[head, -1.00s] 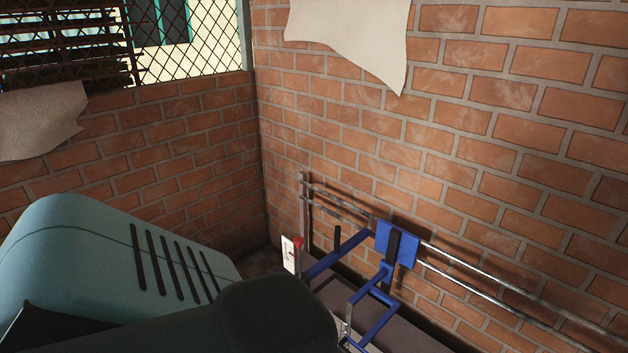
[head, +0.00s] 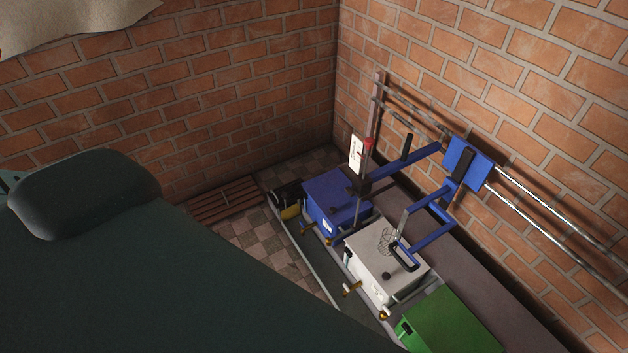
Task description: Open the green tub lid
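A green tub (head: 452,326) with a flat green top is at the bottom right of the head view, cut off by the lower edge. Its top looks closed from here. It stands in a row with a white tub (head: 388,262) and a blue tub (head: 338,203) on a low bench along the right brick wall. Neither of my grippers is in view. A large dark part, likely my own arm, fills the lower left and hides the floor there.
Blue metal frames (head: 430,222) on rails (head: 545,222) stand above the white tub. A red-topped post (head: 369,143) rises beside the blue tub.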

